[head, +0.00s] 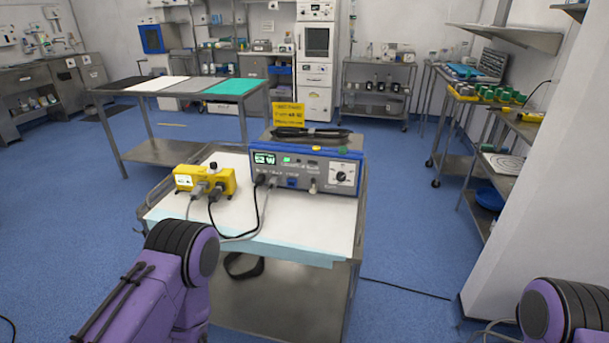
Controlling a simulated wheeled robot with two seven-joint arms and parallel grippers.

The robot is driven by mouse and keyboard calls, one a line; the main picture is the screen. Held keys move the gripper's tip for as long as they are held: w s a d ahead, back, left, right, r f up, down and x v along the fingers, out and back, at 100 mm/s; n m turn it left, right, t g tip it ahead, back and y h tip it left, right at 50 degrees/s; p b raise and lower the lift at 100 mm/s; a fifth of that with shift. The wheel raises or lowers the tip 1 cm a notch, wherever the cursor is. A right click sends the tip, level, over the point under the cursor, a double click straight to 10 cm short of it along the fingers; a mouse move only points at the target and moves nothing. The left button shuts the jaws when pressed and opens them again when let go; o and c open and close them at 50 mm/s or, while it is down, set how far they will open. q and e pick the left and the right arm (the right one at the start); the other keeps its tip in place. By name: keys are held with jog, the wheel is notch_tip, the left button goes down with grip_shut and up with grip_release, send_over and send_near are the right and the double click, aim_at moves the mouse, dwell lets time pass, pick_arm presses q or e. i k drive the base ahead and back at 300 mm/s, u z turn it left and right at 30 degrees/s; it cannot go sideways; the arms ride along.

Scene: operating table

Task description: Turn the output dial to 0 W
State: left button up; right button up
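The blue and grey generator unit (305,190) stands on the cart. Its green display (264,159) appears to read 52 W, though the digits are small. The output dial (342,177) is a dark knob on a white panel at the right of its front face; its pointer is too small to read. My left arm comes in at the lower left and my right arm at the lower right. Neither gripper shows in the head view.
The metal cart has a white top (300,222). A yellow box (205,180) with plugged cables stands left of the unit. A black handpiece (310,132) and a yellow sign (290,113) are on or behind the unit.

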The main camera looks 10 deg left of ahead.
aim_at(341, 176)
jog(key=z, duration=0.5)
jog(key=k, duration=0.6)
jog(key=z, duration=0.65)
jog(key=i, duration=0.9)
jog(key=u, duration=0.65)
